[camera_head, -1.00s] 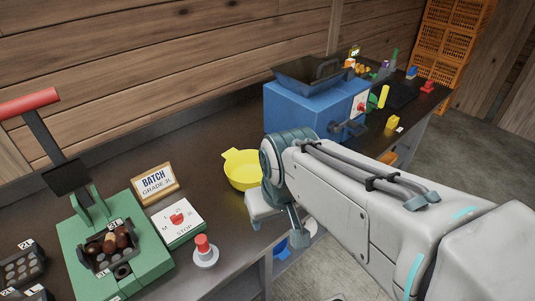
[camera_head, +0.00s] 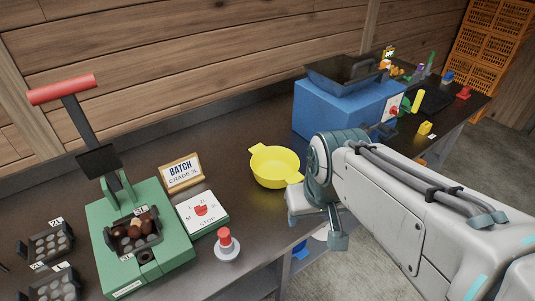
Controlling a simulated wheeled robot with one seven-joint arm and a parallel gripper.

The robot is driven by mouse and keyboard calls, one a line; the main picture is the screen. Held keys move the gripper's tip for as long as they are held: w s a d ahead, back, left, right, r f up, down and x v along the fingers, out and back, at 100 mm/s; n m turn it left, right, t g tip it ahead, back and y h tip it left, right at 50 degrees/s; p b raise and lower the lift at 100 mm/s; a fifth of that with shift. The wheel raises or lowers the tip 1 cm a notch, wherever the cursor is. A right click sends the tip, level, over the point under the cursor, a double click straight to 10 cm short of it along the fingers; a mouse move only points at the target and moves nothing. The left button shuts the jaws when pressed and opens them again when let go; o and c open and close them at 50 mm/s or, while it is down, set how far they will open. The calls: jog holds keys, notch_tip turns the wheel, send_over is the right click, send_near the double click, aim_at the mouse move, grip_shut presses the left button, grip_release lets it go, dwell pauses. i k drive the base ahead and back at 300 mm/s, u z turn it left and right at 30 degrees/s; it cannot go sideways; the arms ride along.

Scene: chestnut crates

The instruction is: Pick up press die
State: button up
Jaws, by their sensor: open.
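A green press (camera_head: 175,262) with a raised red-handled lever (camera_head: 62,88) stands at the lower left of the bench. A dark die (camera_head: 118,247) sits in it, with brown chestnuts (camera_head: 138,229) in its hollows. Two more dark dies with round hollows lie on the bench to its left, one marked 2L (camera_head: 38,243) and one nearer the front (camera_head: 42,285), partly cut off. I cannot tell which one is the press die. My gripper (camera_head: 318,228) is open and empty at the bench's front edge, pointing down, well to the right of the press and dies.
A yellow bowl (camera_head: 274,181) stands just left of my gripper. A batch sign (camera_head: 182,172), a dial box (camera_head: 203,213) and a red-topped button (camera_head: 225,243) stand right of the press. A blue machine (camera_head: 325,113) with a hopper is behind my arm. Orange crates (camera_head: 490,55) stand at the far right.

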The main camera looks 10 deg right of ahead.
aim_at(129, 239)
jog(key=u, duration=3.6)
jog(key=i, duration=1.8)
jog(key=z, duration=3.25)
